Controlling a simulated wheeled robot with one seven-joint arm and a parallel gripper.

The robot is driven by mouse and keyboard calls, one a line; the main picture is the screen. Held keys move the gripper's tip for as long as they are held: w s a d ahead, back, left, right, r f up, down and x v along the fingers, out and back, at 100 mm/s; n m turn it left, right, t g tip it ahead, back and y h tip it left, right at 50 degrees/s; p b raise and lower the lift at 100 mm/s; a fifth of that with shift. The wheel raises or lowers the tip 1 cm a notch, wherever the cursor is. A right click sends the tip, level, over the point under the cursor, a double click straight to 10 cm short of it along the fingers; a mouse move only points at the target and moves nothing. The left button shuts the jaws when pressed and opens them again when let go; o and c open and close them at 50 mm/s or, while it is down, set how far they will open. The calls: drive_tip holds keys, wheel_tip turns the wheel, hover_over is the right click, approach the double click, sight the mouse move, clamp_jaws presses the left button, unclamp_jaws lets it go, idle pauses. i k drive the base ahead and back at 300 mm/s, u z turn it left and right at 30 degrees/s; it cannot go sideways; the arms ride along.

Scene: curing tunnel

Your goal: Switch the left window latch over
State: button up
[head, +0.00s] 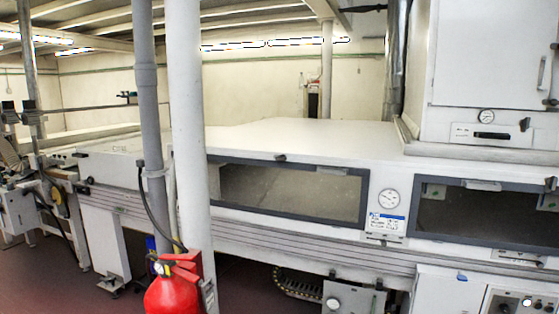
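The left window (290,191) is a long dark-framed glass pane in the front of the white tunnel housing. A small dark latch (280,157) sits at the middle of its top frame edge. It is too small to tell which way the latch is turned. The right window (485,217) has a similar dark latch (551,184) at its top edge, near the picture's right side. The left window looks closed. My gripper is not in view.
A grey pipe (148,100) and a white post (188,130) stand in front of the housing, left of the left window. A red fire extinguisher (173,292) hangs at the post's foot. A round gauge (388,199) sits between the windows. A control box (350,299) is below.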

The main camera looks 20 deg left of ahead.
sight(278, 157)
drive_tip(key=u, duration=0.9)
drive_tip(key=i, duration=1.4)
drive_tip(key=u, duration=1.1)
